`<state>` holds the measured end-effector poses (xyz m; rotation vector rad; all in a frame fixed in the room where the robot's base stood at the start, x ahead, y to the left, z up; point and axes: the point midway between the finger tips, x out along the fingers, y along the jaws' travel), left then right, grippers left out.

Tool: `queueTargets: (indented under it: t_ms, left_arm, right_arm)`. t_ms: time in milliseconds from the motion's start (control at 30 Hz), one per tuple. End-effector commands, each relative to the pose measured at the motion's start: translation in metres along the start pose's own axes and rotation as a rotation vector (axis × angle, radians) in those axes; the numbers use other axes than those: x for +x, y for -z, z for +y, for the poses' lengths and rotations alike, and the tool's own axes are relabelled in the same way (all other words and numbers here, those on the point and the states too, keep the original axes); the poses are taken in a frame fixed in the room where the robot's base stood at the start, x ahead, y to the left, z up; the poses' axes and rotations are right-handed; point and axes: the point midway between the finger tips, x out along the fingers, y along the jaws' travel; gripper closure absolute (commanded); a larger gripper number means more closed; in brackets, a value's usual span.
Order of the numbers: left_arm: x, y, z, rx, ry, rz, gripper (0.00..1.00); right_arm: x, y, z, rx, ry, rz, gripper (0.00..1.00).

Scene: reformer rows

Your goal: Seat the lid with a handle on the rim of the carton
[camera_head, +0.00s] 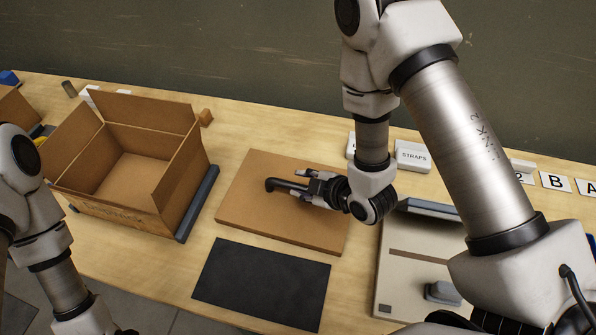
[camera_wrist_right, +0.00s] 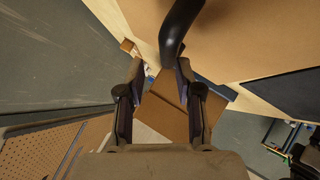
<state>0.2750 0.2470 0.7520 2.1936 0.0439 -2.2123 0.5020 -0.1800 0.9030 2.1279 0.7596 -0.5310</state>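The carton (camera_head: 112,213) stands open at the left of the table, its flaps up. The lid (camera_head: 240,205), a flat brown panel, lies on the table to the right of the carton. Its black bar handle (camera_head: 285,186) rises from its top; the handle also shows in the right wrist view (camera_wrist_right: 177,30). My right gripper (camera_head: 305,187) is at the handle, coming from the right. In the wrist view its two fingers are apart, with the handle's end near the tips; I see no firm grip. My left arm is at the lower left, its gripper out of the picture.
A dark mat (camera_head: 262,283) lies in front of the lid. A dark blue bar (camera_head: 198,204) lies along the carton's right side. A pale case (camera_head: 410,262) is at the right. A STRAPS block (camera_head: 412,156) and letter cards (camera_head: 555,182) stand at the back.

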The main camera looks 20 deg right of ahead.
Motion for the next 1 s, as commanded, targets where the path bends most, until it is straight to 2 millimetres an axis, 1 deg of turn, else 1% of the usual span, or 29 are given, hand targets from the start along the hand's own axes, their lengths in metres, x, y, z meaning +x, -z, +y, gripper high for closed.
queueTargets:
  t_ms: [167, 267, 333, 400, 500, 667, 767, 800, 1000]
  left_arm:
    - [-0.009, -0.001, 0.000, -0.002, 0.000, -0.003, 0.00]
    - [-0.018, -0.001, 0.000, -0.002, 0.000, -0.003, 0.00]
    - [-0.025, -0.001, 0.000, -0.002, 0.000, -0.002, 0.00]
    - [-0.025, -0.001, 0.000, -0.001, 0.000, -0.001, 0.00]
    - [-0.026, -0.001, 0.000, -0.001, 0.000, -0.001, 0.00]
    - [-0.025, -0.001, 0.000, -0.001, 0.000, -0.002, 0.00]
    - [-0.025, -0.001, 0.000, -0.001, 0.000, -0.002, 0.00]
    - [-0.025, -0.001, 0.000, -0.001, 0.000, -0.002, 0.00]
    - [-0.025, -0.001, 0.000, -0.001, 0.000, -0.002, 0.00]
  right_arm:
    - [0.023, 0.002, 0.000, -0.003, 0.002, 0.001, 0.65]
    - [0.037, 0.002, -0.001, -0.002, 0.003, 0.001, 0.65]
    - [0.051, 0.002, -0.003, -0.002, 0.003, 0.001, 0.65]
    - [0.063, 0.001, -0.003, -0.002, 0.000, 0.002, 0.65]
    - [0.071, 0.000, -0.004, -0.001, 0.001, 0.001, 0.65]
    - [0.072, -0.001, -0.004, 0.000, 0.001, 0.000, 0.65]
    - [0.072, -0.001, -0.004, -0.001, 0.001, 0.000, 0.97]
    - [0.072, -0.001, -0.004, -0.001, 0.001, 0.000, 1.00]
    - [0.072, -0.001, -0.004, 0.000, 0.001, 0.000, 1.00]
